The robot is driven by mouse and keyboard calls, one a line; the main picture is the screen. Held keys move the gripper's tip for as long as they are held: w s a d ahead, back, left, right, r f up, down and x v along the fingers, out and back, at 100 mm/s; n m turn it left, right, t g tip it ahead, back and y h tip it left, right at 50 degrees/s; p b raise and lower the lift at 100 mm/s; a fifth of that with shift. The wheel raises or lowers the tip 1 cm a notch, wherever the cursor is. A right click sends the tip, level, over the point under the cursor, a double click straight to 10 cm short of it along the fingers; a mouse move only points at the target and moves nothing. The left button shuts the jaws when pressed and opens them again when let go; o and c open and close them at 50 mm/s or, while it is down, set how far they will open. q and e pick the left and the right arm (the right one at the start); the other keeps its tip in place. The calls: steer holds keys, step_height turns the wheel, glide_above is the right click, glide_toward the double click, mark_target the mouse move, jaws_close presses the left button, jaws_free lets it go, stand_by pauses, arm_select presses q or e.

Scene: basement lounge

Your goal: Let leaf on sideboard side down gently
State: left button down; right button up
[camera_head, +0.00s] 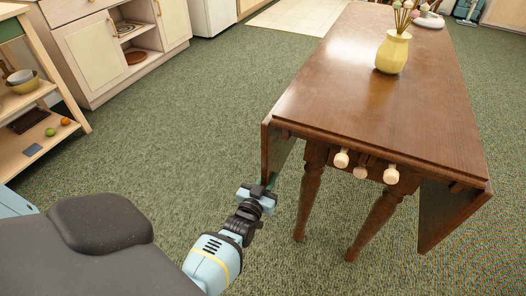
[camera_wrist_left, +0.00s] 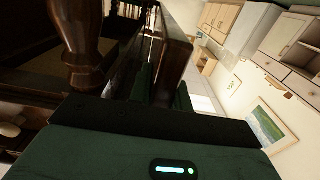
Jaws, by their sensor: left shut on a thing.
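The wooden drop-leaf table (camera_head: 400,110) stands at the right in the head view. Its leaf on the sideboard side (camera_head: 277,150) hangs steeply down along the table's left edge, near a turned leg. My left gripper (camera_head: 264,186) is at the leaf's lower front edge and is shut on it. In the left wrist view, the leaf (camera_wrist_left: 176,45) rises as a dark wooden panel at the green fingers (camera_wrist_left: 163,92); the exact contact is partly hidden. My right gripper is not in view.
The opposite leaf (camera_head: 447,215) hangs down at the right. A yellow vase (camera_head: 392,53) stands on the tabletop. Light knobs (camera_head: 361,171) stick out at the table's end. The pale sideboard (camera_head: 95,50) and a wooden shelf cart (camera_head: 30,95) stand left. Green carpet between is clear.

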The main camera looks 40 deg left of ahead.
arm_select(q)
steer(key=shift+w+d+r, duration=0.1)
steer(key=shift+d, duration=0.2)
steer(key=c, duration=1.3)
jaws_free()
steer(key=shift+d, duration=0.1)
steer(key=p+v, duration=0.2)
steer(key=v, duration=0.5)
steer(key=shift+s, duration=0.4)
